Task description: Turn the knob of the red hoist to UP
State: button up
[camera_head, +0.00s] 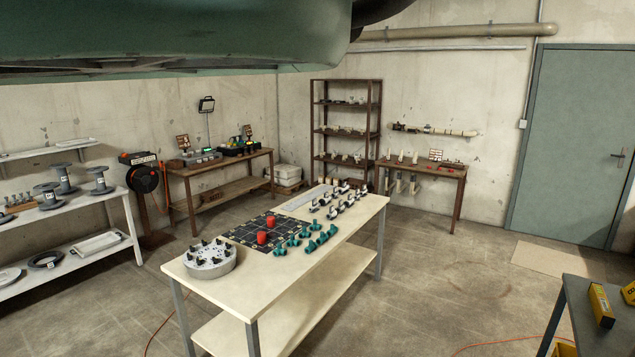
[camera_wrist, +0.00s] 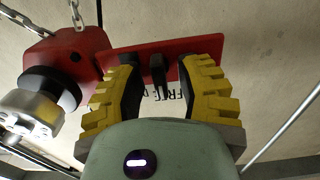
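In the wrist view the red hoist (camera_wrist: 85,58) has a chain, a dark round part and a metal cylinder at left. Its red plate (camera_wrist: 205,46) runs to the right behind my fingers. A dark upright knob (camera_wrist: 157,72) stands on the plate. My gripper (camera_wrist: 160,75) is open, with one yellow finger on each side of the knob and a gap to both. A partly covered label reading "FREE" shows below the knob; no UP mark is visible. The hoist is not seen in the head view.
Chains (camera_wrist: 75,15) hang at upper left in the wrist view, and a thin pale rod (camera_wrist: 282,128) crosses at right. In the head view a central table (camera_head: 300,268) holds pipe fittings. Shelves and a workbench (camera_head: 220,168) line the walls; floor around is mostly open.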

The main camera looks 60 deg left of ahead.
grip_shut()
dwell(0.3)
jog(key=shift+a+f+n+b, duration=0.1)
jog(key=shift+f+n+b, duration=0.05)
jog(key=shift+n+b, duration=0.15)
jog(key=shift+w+f+n+b, duration=0.1)
jog(key=shift+f+n+b, duration=0.05)
jog(key=shift+n+b, duration=1.85)
jog(key=shift+n, duration=1.1)
jog(key=shift+o, duration=0.8)
grip_release()
jog(key=shift+r, duration=0.2)
